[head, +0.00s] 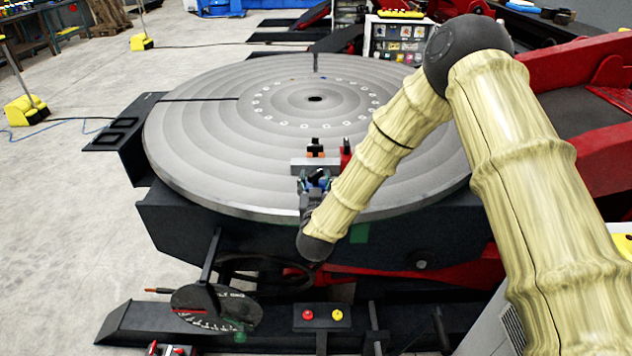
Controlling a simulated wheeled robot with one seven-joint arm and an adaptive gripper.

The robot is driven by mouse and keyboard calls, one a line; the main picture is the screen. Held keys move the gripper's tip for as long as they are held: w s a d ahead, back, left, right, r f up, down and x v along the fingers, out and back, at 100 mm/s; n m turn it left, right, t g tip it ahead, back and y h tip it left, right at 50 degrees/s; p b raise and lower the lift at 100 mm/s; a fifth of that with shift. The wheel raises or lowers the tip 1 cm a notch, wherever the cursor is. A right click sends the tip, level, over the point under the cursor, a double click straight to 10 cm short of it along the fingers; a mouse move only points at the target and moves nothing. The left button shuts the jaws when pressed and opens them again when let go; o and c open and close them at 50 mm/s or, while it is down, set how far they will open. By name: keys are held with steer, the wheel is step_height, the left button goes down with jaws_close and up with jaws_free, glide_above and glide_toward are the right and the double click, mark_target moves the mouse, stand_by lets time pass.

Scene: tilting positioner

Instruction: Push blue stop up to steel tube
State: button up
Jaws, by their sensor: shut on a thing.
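The large round grey turntable (200,150) fills the middle of the head view. My gripper (315,181) is low over its near edge, at the end of my arm, with its fingers pointing away from the camera. A small blue piece, seemingly the blue stop (320,182), shows between the fingers, and the gripper is shut on it. Just beyond lies a short grey bar, perhaps the steel tube (299,166), lying crosswise on the turntable. My gripper hides part of the bar, and I cannot tell whether the blue piece touches it.
A small orange and black piece (315,150) stands behind the grey bar, and a red upright piece (346,151) stands to its right. A thin grey post (316,62) stands at the turntable's far edge. The turntable's left half is clear. Red and yellow buttons (323,315) sit below.

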steer(key=shift+w, duration=0.3)
stand_by(0.5)
steer(key=shift+s+f, duration=0.1)
steer(key=shift+s, duration=0.7)
stand_by(1.8)
steer(key=shift+a+b, duration=0.1)
steer(key=shift+b, duration=0.2)
stand_by(0.4)
steer(key=shift+w, duration=0.8)
steer(key=shift+s, duration=0.55)
stand_by(1.3)
steer(key=shift+w+b, duration=0.35)
steer(key=shift+b, duration=0.05)
stand_by(1.0)
